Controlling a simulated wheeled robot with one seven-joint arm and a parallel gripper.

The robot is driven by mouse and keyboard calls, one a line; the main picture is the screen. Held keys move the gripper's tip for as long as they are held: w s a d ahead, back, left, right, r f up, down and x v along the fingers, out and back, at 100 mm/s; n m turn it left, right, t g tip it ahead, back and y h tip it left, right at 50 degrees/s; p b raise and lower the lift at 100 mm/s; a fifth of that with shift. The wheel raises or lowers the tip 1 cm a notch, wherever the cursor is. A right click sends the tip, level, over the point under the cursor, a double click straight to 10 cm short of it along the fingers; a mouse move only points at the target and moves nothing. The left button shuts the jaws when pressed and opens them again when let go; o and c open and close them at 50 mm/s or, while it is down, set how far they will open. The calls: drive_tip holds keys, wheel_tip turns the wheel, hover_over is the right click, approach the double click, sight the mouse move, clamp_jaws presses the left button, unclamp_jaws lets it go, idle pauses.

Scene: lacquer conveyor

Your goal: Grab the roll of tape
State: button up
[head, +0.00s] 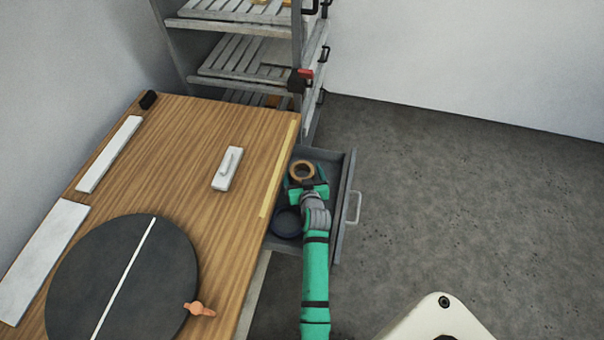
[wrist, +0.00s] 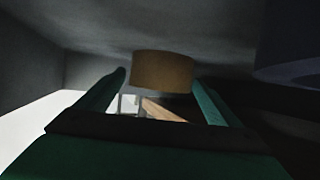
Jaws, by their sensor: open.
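The roll of tape (head: 302,171) is a tan ring in the open grey drawer (head: 349,165), near its far end. In the wrist view the roll (wrist: 161,72) shows as a tan band just beyond the fingertips, near the middle. My gripper (head: 303,175) is inside the drawer, with its green fingers apart and pointing at the roll. In the wrist view my gripper (wrist: 160,85) is open, one finger on each side of the roll. I cannot tell whether either finger touches it. Part of the drawer's inside is hidden under my arm.
A dark round container (head: 287,222) lies in the drawer, left of my arm. The wooden table (head: 180,135) borders the drawer on the left and holds a black disc (head: 90,275) and a white block (head: 222,182). A slatted shelf rack (head: 240,62) stands behind.

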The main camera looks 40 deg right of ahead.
drive_tip(key=shift+c, duration=0.6)
drive_tip(key=c, duration=1.1)
drive_tip(key=shift+r, duration=0.1)
